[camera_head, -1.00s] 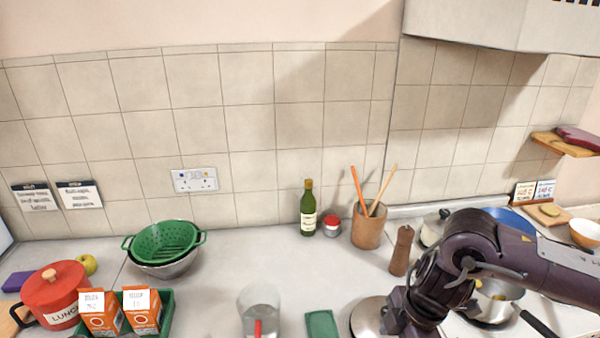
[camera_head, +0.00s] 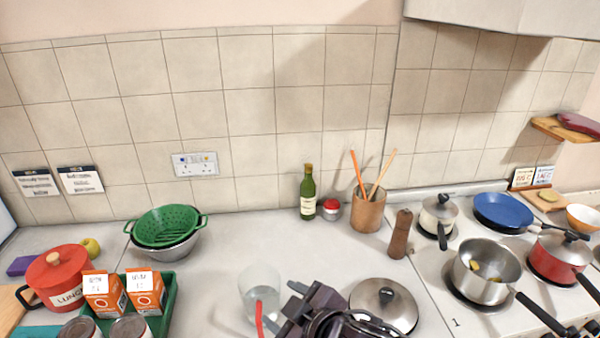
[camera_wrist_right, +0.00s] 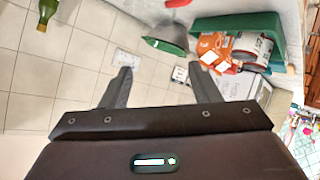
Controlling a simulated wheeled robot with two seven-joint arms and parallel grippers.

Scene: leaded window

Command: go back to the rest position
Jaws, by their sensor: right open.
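My right gripper (camera_head: 290,309) is at the bottom middle of the head view, above the front of the worktop, left of a steel pan lid and near a clear glass jug (camera_head: 262,290). In the right wrist view its two dark fingers (camera_wrist_right: 163,82) stand wide apart, with nothing between them. The tips are partly hard to make out in the head view. My left gripper is in neither view.
The steel lid (camera_head: 384,304) lies beside my right arm. A pepper mill (camera_head: 400,234), a steel saucepan (camera_head: 486,272) and a red pan (camera_head: 556,258) stand to the right. A green tray (camera_head: 172,312) with cartons and tins stands left.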

